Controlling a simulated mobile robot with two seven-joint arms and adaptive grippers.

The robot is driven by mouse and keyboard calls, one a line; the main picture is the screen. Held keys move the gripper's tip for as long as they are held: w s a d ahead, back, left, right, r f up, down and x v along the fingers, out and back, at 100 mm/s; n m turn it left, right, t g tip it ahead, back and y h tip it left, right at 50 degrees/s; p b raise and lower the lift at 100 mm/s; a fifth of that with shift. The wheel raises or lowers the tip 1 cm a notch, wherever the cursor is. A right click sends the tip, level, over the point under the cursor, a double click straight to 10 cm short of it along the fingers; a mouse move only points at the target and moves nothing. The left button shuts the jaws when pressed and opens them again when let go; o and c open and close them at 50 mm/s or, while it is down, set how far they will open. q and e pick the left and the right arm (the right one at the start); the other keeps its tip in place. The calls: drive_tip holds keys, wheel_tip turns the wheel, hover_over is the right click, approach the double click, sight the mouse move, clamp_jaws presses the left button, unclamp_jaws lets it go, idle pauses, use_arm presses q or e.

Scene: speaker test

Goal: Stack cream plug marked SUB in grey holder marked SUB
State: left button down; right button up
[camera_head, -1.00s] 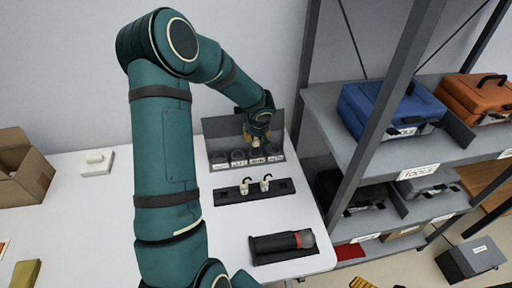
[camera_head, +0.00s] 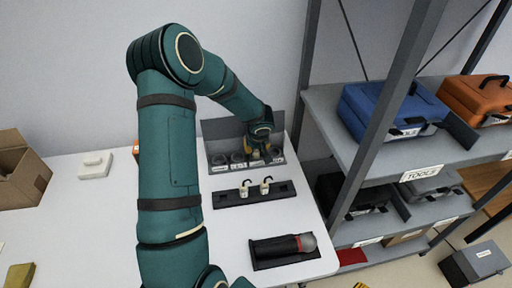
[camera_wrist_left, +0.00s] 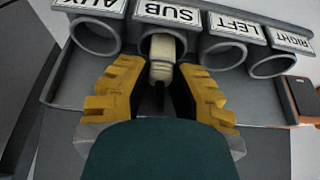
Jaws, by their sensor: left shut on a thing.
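My left gripper (camera_head: 257,149) is at the grey holder row at the back of the table. In the left wrist view its yellow fingers (camera_wrist_left: 160,72) are shut on the cream plug (camera_wrist_left: 160,48). The plug's far end is at the mouth of the grey holder marked SUB (camera_wrist_left: 168,14), in line with it. I cannot tell how deep it sits. Any marking on the plug is not readable. The holders marked AUX (camera_wrist_left: 95,38), LEFT (camera_wrist_left: 222,55) and RIGHT (camera_wrist_left: 275,66) stand beside it, and their visible openings look empty. My right gripper is not visible.
Two cream plugs with black hooked tails (camera_head: 244,190) stand in a black rack (camera_head: 284,190) before the holders. A dark cylinder with a red band (camera_head: 306,242) lies in a black tray (camera_head: 262,262). A shelf (camera_head: 335,130) stands right.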

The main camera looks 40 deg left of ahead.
use_arm(q)
drive_tip(key=shift+f, duration=0.15)
drive_tip(key=c, duration=0.9)
unclamp_jaws()
drive_tip(key=shift+r+p, duration=0.35)
drive_tip(key=p+v, duration=0.2)
drive_tip(key=v, duration=1)
drive_tip(key=shift+r, duration=0.1)
